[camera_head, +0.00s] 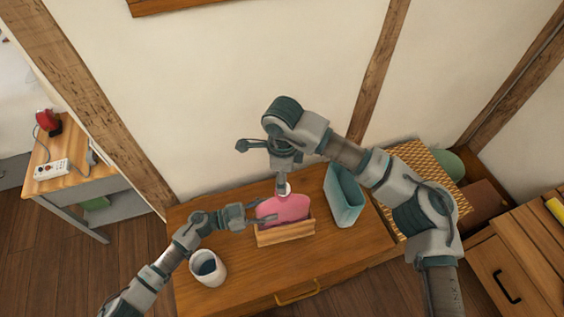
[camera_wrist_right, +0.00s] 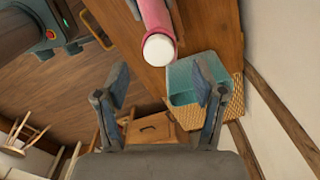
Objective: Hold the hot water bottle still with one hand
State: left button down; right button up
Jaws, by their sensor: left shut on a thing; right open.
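The pink hot water bottle (camera_head: 284,207) stands upright in a small wooden holder (camera_head: 286,237) on the wooden chest, its white cap (camera_head: 284,188) at the top. My left gripper (camera_head: 262,216) reaches in from the left and is shut on the bottle's left side. My right gripper (camera_wrist_right: 165,82) is open and empty. In the head view it hangs just above the cap, which its wrist partly crowds. In the right wrist view the white cap (camera_wrist_right: 158,49) and pink neck lie beyond the open fingers, apart from them.
A teal bin (camera_head: 344,196) stands right of the holder, below my right arm. A white cup (camera_head: 208,268) with dark contents stands at the front left. A woven box (camera_head: 415,155) lies beyond the chest's right side. The wall is close behind.

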jog(key=shift+f, duration=2.55)
grip_shut()
jog(key=shift+m, duration=0.4)
jog(key=shift+c, duration=0.2)
grip_release()
jog(key=shift+r, duration=0.1)
notch_tip(320, 180, up, 12)
jog(key=shift+w, duration=0.1)
